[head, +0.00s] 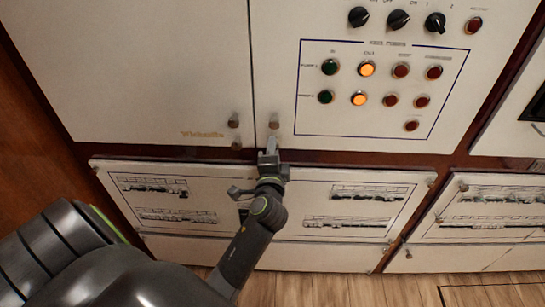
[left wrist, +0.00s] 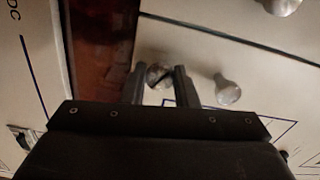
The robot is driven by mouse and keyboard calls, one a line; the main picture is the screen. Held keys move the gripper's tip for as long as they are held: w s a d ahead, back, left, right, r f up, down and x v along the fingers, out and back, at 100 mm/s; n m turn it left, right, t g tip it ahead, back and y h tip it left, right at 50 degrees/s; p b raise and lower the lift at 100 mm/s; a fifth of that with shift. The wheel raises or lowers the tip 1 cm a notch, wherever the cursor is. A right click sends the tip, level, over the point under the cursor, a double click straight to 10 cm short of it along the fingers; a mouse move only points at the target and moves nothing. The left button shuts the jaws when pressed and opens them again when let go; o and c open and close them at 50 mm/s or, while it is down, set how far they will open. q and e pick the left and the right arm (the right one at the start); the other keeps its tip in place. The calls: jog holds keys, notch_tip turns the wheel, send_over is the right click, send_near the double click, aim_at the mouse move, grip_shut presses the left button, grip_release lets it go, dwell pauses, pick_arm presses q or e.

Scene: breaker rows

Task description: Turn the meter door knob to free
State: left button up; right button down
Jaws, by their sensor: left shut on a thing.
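My left gripper (head: 270,150) is at the lower left corner of the right-hand pale door panel (head: 350,118), just above the dark wood strip. In the left wrist view, its two fingers (left wrist: 160,84) stand on either side of a small round metal knob (left wrist: 158,74) and are shut on it. The gripper hides that knob in the head view. A second knob (head: 274,122) sits just above on the same panel and also shows in the left wrist view (left wrist: 228,92), clear of the fingers. My right gripper is not in view.
Across the seam, the left door carries knobs (head: 233,121) close to my gripper. Lamps and buttons (head: 366,68) and black rotary switches (head: 399,19) are up and right. Breaker row panels (head: 352,205) lie below the wood strip. Wooden floor (head: 330,290) is at the bottom.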

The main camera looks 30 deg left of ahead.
pick_arm(q)
jog(key=shift+f+n+b, duration=0.15)
jog(key=shift+n+b, duration=1.8)
jog(key=shift+n, duration=1.05)
jog(key=o, duration=1)
